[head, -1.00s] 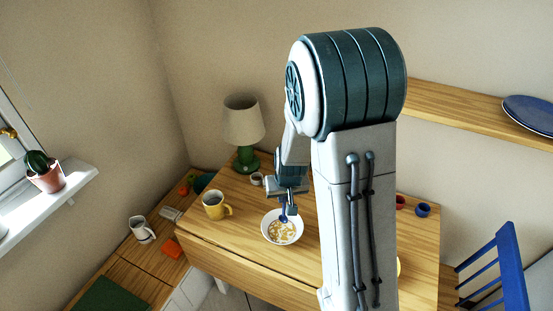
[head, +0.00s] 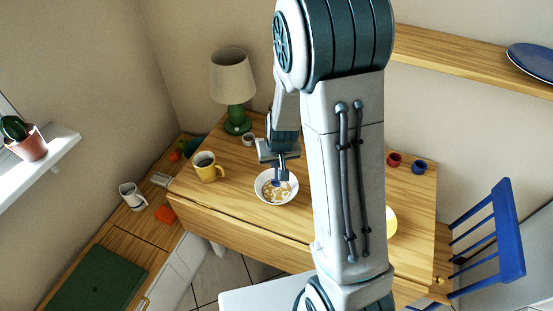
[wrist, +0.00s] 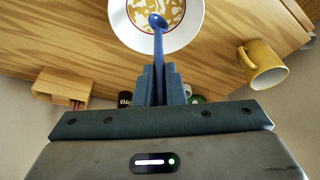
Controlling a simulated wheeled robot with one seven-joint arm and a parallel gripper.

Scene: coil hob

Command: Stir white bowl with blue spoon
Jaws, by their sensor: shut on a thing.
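The white bowl (head: 262,194) stands on the wooden table and holds a pale yellow and white food; it also shows at the top of the wrist view (wrist: 190,37). My gripper (wrist: 160,80) is shut on the handle of the blue spoon (wrist: 158,24). The spoon's head is over or in the food inside the bowl; I cannot tell how deep. In the head view my gripper (head: 280,170) is right above the bowl, with only a little of the spoon visible.
A yellow mug (head: 207,168) stands left of the bowl, near a green lamp (head: 234,90). A yellow bowl (head: 391,222) is partly behind my arm. A red cup (head: 394,160) and a blue cup (head: 419,166) stand at the right. A blue chair (head: 505,228) is beside the table.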

